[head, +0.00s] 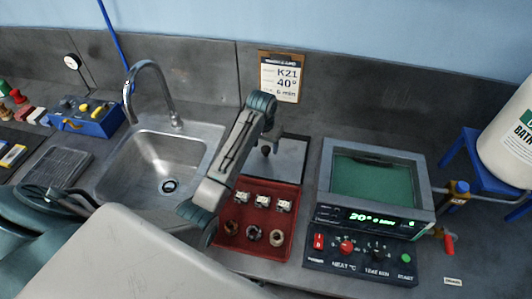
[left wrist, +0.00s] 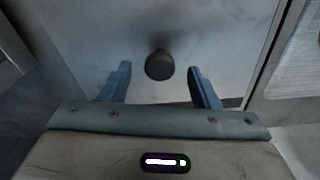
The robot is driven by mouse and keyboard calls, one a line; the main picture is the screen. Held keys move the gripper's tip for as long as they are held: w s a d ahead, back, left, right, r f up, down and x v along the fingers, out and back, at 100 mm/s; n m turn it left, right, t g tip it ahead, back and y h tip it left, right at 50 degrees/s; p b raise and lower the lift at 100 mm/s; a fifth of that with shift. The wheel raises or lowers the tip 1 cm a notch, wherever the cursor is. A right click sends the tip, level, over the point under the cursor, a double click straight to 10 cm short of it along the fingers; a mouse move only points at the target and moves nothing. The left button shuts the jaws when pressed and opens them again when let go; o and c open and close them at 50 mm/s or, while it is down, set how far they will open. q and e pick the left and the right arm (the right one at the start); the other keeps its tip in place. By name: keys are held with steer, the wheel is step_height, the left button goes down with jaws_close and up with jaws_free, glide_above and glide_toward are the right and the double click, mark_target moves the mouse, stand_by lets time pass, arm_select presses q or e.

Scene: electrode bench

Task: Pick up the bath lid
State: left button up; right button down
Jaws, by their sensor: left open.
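The bath lid (head: 290,158) is a flat grey metal plate with a dark round knob (head: 266,150). It lies on the bench behind the red tray, left of the bath (head: 373,180), and my left arm partly covers it. The bath is open on top and shows green inside. My left gripper (head: 270,140) is over the lid. In the left wrist view the lid (left wrist: 100,30) fills the middle, and the open fingers (left wrist: 160,80) are on either side of the knob (left wrist: 160,65), with visible gaps. I cannot tell the fingers' height above the lid. My right gripper is not in view.
A red tray (head: 294,225) with several small parts is in front of the lid. A control panel (head: 360,262) is in front of the bath. A sink (head: 165,160) with a tall faucet is to the left. A white container (head: 508,145) stands on a blue stand at right.

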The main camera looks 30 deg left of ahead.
arm_select(q)
step_height(320, 180, down, 2)
steer(key=shift+w+p, duration=0.1)
steer(key=shift+p, duration=0.25)
steer(key=shift+f, duration=0.45)
steer(key=shift+w, duration=0.1)
jaws_close()
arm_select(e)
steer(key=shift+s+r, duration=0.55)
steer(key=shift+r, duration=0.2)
